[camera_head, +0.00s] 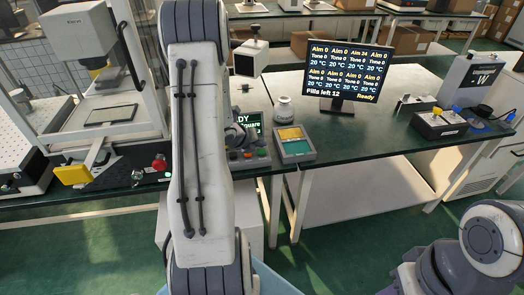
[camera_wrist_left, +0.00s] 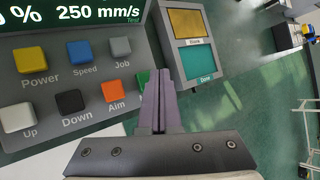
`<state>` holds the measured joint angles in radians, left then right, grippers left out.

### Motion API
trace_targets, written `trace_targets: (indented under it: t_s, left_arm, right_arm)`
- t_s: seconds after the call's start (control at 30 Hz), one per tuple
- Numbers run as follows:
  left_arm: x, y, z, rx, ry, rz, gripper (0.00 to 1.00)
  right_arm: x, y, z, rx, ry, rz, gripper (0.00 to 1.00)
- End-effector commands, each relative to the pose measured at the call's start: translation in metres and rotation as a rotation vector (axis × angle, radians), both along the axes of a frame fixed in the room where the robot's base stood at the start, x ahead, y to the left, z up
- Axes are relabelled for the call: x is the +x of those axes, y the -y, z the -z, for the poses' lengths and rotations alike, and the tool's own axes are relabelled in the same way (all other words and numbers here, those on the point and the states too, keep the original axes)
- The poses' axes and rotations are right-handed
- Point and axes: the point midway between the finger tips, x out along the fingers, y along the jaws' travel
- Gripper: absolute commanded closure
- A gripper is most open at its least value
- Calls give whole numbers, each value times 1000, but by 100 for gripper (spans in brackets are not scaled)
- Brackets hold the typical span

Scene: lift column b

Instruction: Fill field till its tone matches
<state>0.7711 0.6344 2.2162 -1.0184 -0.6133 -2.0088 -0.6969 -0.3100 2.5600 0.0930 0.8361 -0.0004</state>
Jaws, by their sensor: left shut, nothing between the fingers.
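The monitor (camera_head: 343,68) shows two rows of readouts. The third in the top row reads Aim 24; the other aims and all tones read 0. Its bottom line reads "Pills left 12" and "Ready". The control panel (camera_head: 248,128) is partly hidden behind my left arm. In the left wrist view it shows yellow Power, orange Aim (camera_wrist_left: 113,89) and other buttons, with a green button (camera_wrist_left: 142,82) partly covered by my fingers. My left gripper (camera_wrist_left: 159,88) is shut and empty over the panel's right edge; I cannot tell whether it touches. My right gripper is out of view.
A two-pad tray, yellow and teal (camera_head: 294,145), stands right of the panel; its teal pad reads "Done". A white jar (camera_head: 283,107) stands behind it. A press-like machine (camera_head: 84,40) is at left. A control box (camera_head: 438,124) sits on the right bench.

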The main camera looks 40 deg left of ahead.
Motion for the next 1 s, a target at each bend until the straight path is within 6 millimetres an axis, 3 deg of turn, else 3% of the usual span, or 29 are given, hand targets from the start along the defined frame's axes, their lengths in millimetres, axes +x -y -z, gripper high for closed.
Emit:
trace_targets:
  t_s: [0.73,1.0]
  left_arm:
    - [0,0,0,0,0,0,100]
    - [0,0,7,0,0,0,100]
  right_arm:
    - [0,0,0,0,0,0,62]
    - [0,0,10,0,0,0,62]
